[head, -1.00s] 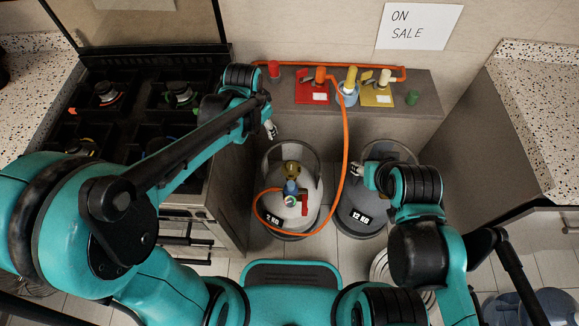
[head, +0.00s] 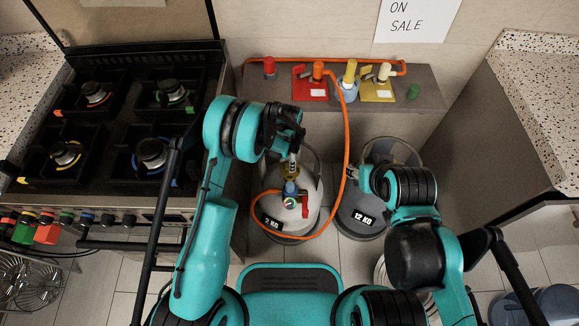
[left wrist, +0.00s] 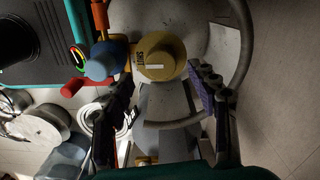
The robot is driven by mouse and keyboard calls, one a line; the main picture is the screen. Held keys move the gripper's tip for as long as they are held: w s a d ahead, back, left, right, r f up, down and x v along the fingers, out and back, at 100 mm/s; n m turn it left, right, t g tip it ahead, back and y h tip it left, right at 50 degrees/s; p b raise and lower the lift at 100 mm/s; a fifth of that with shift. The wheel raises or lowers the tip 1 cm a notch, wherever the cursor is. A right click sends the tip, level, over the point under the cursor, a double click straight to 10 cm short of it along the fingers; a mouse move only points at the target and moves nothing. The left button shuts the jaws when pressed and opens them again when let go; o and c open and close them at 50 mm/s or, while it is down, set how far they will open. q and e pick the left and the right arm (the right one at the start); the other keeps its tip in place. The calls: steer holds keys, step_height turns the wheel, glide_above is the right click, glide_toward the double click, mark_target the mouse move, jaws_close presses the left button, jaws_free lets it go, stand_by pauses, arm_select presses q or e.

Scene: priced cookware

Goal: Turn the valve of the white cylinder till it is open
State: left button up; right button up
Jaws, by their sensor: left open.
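A blue regulator (left wrist: 100,61) is beside the knob. My left gripper (head: 293,160) is above the valve and partly hides it in the head view. In the left wrist view its open fingers (left wrist: 155,75) are on either side of the knob's lower part, with no clear contact. My right gripper (head: 355,173) is beside the grey cylinder; its jaws are too small to judge.
The grey cylinder (head: 352,202), marked 12 KG, stands close on the right. An orange hose (head: 346,140) runs from the shelf (head: 440,100) down around the white cylinder. A black stove (head: 120,130) is on the left. A red lever (left wrist: 73,87) sits by the regulator.

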arm_select(q)
step_height(320, 180, down, 5)
steer(key=shift+f+b, duration=0.1)
steer(key=shift+b, duration=0.7)
steer(key=shift+c, duration=0.3)
steer(key=c, duration=1.1)
